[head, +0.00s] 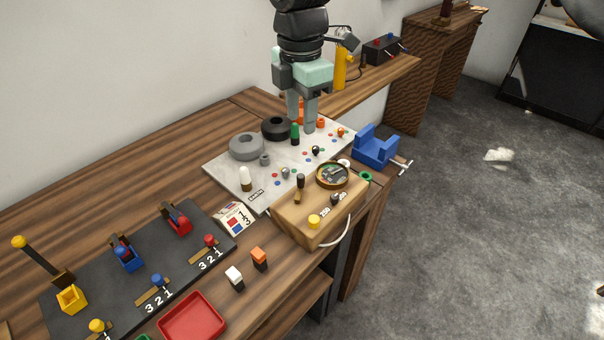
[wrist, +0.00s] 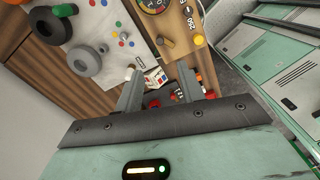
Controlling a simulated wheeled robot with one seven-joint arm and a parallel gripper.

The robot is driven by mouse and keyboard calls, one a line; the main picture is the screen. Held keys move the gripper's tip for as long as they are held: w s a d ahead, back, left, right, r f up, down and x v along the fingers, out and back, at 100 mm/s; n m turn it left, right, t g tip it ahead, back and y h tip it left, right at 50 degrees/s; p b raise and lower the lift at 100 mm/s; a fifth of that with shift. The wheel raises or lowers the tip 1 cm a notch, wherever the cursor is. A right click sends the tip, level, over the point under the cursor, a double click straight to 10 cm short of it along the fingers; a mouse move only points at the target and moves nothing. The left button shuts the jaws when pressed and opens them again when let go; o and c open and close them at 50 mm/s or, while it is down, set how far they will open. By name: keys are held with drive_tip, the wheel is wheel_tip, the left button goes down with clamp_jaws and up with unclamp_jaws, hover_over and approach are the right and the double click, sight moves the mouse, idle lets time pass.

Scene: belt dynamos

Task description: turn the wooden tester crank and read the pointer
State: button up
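The wooden tester (head: 318,215) is a light wood box at the right front of the bench, with a round dark dial (head: 334,175) on top. The dial's pointer is too small to read. An upright dark-topped handle with a brass lower part (head: 299,188), perhaps the crank, stands on its left side. A yellow knob (head: 314,221) is near its front. Part of the tester (wrist: 172,25) shows at the top of the wrist view. My gripper (head: 302,124) is pointing down above the grey board, behind the tester and apart from it. Its fingers (wrist: 161,76) are apart with nothing held between them.
The pale board (head: 222,172) holds grey and black rings, a green peg and several small knobs. A blue cradle (head: 375,148) sits at the right edge. A dark lever panel (head: 130,275) and red tray (head: 192,318) lie front left. Floor at right is mostly clear.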

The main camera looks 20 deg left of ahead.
sight(301, 175)
wheel_tip(301, 175, down, 16)
drive_tip(key=p, duration=0.3)
drive_tip(key=shift+r, duration=0.15)
clamp_jaws()
